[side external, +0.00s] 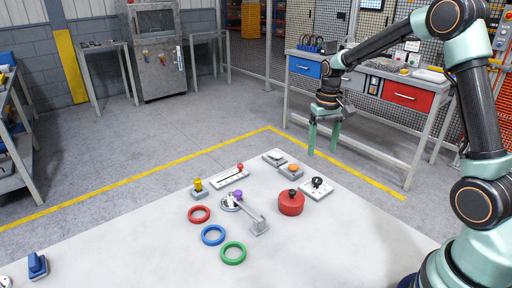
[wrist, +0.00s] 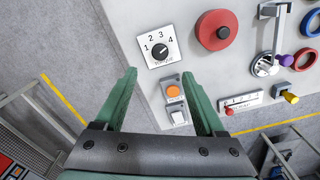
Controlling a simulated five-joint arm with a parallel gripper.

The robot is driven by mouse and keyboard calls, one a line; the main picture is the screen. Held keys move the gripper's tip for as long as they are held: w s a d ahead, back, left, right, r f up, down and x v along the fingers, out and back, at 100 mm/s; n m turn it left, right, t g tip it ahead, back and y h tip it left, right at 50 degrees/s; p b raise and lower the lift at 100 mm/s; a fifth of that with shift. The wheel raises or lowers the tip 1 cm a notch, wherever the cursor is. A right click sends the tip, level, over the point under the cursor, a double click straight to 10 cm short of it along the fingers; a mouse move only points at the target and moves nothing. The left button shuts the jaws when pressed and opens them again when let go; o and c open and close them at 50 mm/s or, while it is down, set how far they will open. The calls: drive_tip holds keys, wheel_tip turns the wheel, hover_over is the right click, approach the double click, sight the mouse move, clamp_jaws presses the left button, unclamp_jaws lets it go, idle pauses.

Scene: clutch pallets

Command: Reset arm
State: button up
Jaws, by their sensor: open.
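My gripper (side external: 323,138) is open and empty, raised above the far right edge of the white table (side external: 120,240). In the wrist view its two green fingers (wrist: 165,98) stand wide apart, and nothing is between their tips but table surface and controls below. A dial with numbers (side external: 317,187) sits near the table's right corner and shows in the wrist view (wrist: 160,47). An orange button (side external: 291,168) and a white rocker switch (side external: 273,157) lie beside it. My gripper touches none of these.
A red round knob (side external: 291,203), a slider panel (side external: 230,176), a yellow knob (side external: 198,186) and a lever with a purple end (side external: 252,214) stand on the table. Red (side external: 199,215), blue (side external: 213,235) and green (side external: 233,253) rings lie flat in front. A workbench (side external: 375,85) stands behind my gripper.

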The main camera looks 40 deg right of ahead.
drive_tip(key=shift+r, duration=0.8)
drive_tip(key=s+a+r+n+t, duration=0.4)
drive_tip(key=s+a+r, duration=0.6)
drive_tip(key=s+a, duration=0.3)
drive_tip(key=shift+s+a+n+t, duration=0.25)
drive_tip(key=shift+n+t, duration=0.05)
drive_tip(key=shift+t, duration=0.5)
